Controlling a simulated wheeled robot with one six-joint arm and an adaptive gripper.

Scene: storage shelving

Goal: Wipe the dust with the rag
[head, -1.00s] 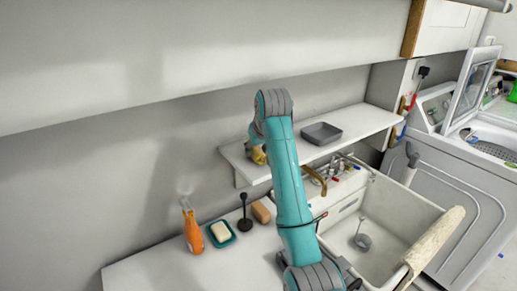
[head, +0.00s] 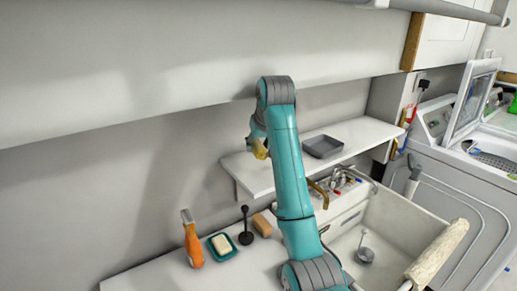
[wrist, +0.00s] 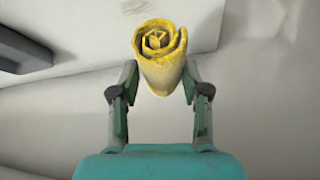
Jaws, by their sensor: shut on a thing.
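My gripper (wrist: 158,92) is shut on a rolled yellow rag (wrist: 160,55), which sticks out beyond the fingertips. In the head view the rag (head: 260,149) is by the left part of the white wall shelf (head: 256,184); my arm hides much of the gripper there. In the wrist view the shelf (wrist: 90,32) lies behind the rag. A faint grey smudge (wrist: 132,6) shows on it near the top edge; I cannot tell for sure that it is dust. I cannot tell whether the rag touches the shelf.
A grey tray (head: 323,146) sits on the shelf, right of my arm. An orange bottle (head: 193,243), a soap dish (head: 222,247), a black plunger-like tool (head: 245,226) and a brown block (head: 264,224) stand on the counter below. A sink (head: 395,227) is at right.

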